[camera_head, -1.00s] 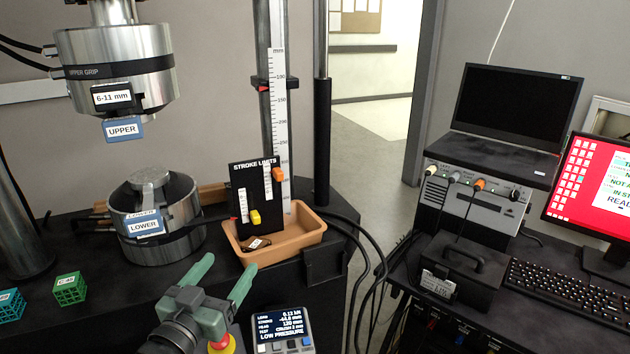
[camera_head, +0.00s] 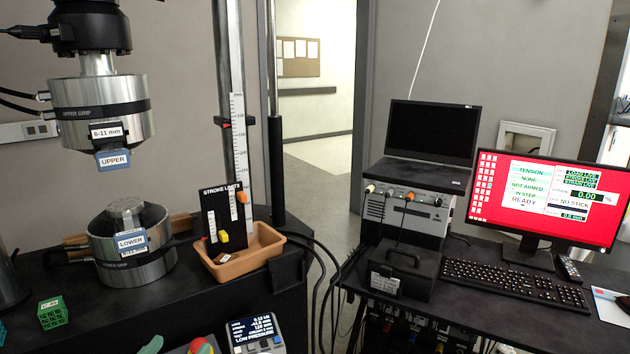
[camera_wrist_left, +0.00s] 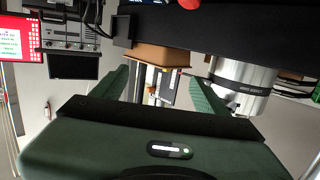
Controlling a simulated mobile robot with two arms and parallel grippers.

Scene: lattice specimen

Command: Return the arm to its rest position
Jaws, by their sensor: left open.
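My left gripper (camera_head: 152,345) shows only as a green fingertip at the bottom edge of the head view, in front of the black bench. The rest of that arm is out of frame there. In the left wrist view its two green fingers (camera_wrist_left: 158,90) stand wide apart with nothing between them. The tan tray and stroke-limits panel appear beyond the fingers, at a distance. My right gripper is in neither view.
The testing machine's upper grip (camera_head: 100,110) and lower grip (camera_head: 132,265) stand at left. A tan tray (camera_head: 240,265), stroke-limits panel (camera_head: 212,215), green lattice cube (camera_head: 52,313), red button (camera_head: 201,346) and pressure display (camera_head: 256,335) are on the bench. A monitor (camera_head: 540,205) stands right.

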